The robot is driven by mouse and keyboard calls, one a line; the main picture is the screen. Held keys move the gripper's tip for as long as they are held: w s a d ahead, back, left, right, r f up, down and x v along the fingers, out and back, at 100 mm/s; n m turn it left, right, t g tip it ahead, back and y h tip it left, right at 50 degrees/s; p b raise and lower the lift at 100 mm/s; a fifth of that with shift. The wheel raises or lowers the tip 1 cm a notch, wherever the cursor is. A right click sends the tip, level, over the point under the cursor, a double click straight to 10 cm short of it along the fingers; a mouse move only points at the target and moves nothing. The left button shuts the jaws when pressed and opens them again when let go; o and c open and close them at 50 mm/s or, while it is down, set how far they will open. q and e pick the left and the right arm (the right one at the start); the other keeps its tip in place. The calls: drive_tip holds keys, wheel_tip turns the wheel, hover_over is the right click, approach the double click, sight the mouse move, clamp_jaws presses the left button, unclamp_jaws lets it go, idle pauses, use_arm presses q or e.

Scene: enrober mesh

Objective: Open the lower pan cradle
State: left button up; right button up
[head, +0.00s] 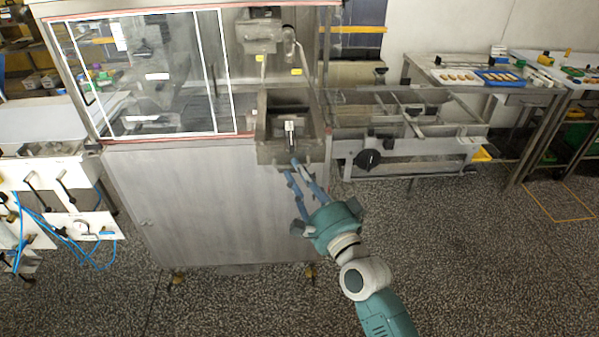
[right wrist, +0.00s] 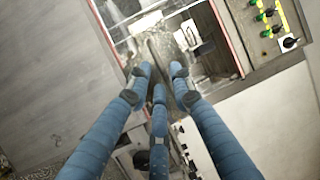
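A metal box-like pan (head: 264,150), which I take for the lower pan cradle, juts from the right part of the enrober cabinet's front (head: 205,200). A small pale upright part (head: 290,130) stands inside it. My right gripper (head: 298,168) reaches up from below, its blue fingertips at or just in front of the pan's lower front edge. I cannot tell whether they touch it. In the right wrist view, the fingers (right wrist: 160,72) are spread with a gap between the tips and nothing visibly held. My left gripper is not in view.
A clear-windowed guard (head: 140,75) is left of the pan. A metal frame with a black knob (head: 367,159) stands to the right. A panel with blue hoses (head: 85,227) is at the left. A table with trays (head: 500,77) is at the back right. Speckled floor is open in front.

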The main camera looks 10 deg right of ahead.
drive_tip(key=v, duration=1.2)
idle(0.3)
wheel_tip(320, 180, down, 20)
drive_tip(key=d+n+g+h, duration=0.2)
drive_tip(key=n+g, duration=0.1)
drive_tip(key=g, duration=0.1)
drive_tip(key=s+d+f+n+g+h, duration=0.15)
drive_tip(key=s+f, duration=0.35)
drive_tip(key=f, duration=0.7)
drive_tip(key=s+d+f+n+g+h, duration=0.1)
drive_tip(key=s+d+f+n+g, duration=0.25)
drive_tip(key=f, duration=0.85)
drive_tip(key=s+d+f+n+g, duration=0.2)
drive_tip(key=s+f, duration=0.5)
drive_tip(key=s, duration=0.4)
drive_tip(key=s+d+f+n+g+h, duration=0.1)
drive_tip(key=s+d+f+n+g, duration=0.1)
drive_tip(key=s+f, duration=0.5)
drive_tip(key=s+d+f+n+g+h, duration=0.1)
drive_tip(key=s+f, duration=0.7)
drive_tip(key=s, duration=0.9)
drive_tip(key=d+n+g, duration=0.1)
drive_tip(key=n+g, duration=0.1)
drive_tip(key=g, duration=0.1)
drive_tip(key=shift+s+n, duration=0.2)
drive_tip(key=shift+n, duration=0.1)
